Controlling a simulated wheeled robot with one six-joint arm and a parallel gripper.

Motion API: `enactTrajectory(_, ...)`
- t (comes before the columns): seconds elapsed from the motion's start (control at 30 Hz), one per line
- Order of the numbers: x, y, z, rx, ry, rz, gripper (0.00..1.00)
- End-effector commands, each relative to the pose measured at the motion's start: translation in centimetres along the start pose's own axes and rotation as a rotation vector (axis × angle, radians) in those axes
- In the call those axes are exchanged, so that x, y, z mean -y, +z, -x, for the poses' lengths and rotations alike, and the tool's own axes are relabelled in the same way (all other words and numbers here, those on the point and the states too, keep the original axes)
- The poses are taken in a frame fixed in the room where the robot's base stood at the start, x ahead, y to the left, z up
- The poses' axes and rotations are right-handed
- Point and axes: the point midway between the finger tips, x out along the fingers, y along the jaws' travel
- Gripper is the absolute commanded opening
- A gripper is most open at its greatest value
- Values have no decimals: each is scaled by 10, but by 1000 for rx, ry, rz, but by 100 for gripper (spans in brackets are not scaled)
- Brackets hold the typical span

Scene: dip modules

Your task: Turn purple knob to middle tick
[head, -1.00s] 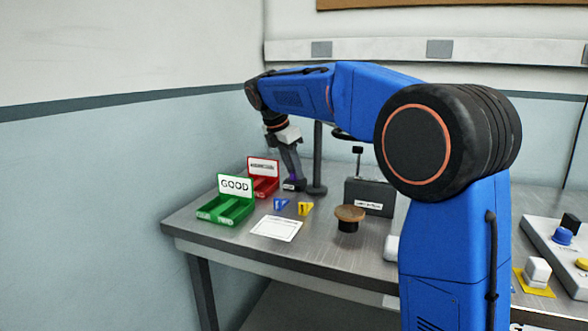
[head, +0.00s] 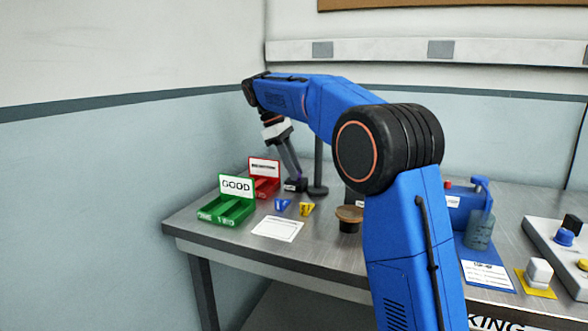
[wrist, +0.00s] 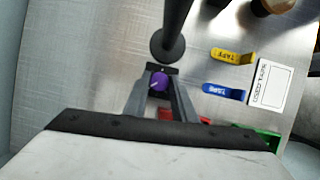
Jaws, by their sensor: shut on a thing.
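The purple knob (wrist: 160,81) shows in the wrist view between the two fingers of my gripper (wrist: 160,90). A pale mark shows on its top; which tick it faces is too small to tell. The knob sits on a small dark base (head: 296,185) at the back of the table, beside the foot of a dark post. In the head view my gripper (head: 294,175) reaches down to this base and its fingers hide the knob. My gripper is shut on the knob.
A dark post (head: 318,160) stands right beside the base. Green (head: 222,212) and red (head: 264,188) trays stand to the left. Blue (head: 282,204) and yellow (head: 306,209) tape tags and a white card (head: 277,229) lie in front. A round brown-topped object (head: 349,214) stands to the right.

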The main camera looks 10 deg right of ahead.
Motion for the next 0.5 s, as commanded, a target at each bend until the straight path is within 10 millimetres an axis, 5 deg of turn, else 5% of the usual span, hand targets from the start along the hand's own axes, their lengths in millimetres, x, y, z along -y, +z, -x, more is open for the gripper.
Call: enactTrajectory(0.5,-2,0,1,7,-67,-169,2)
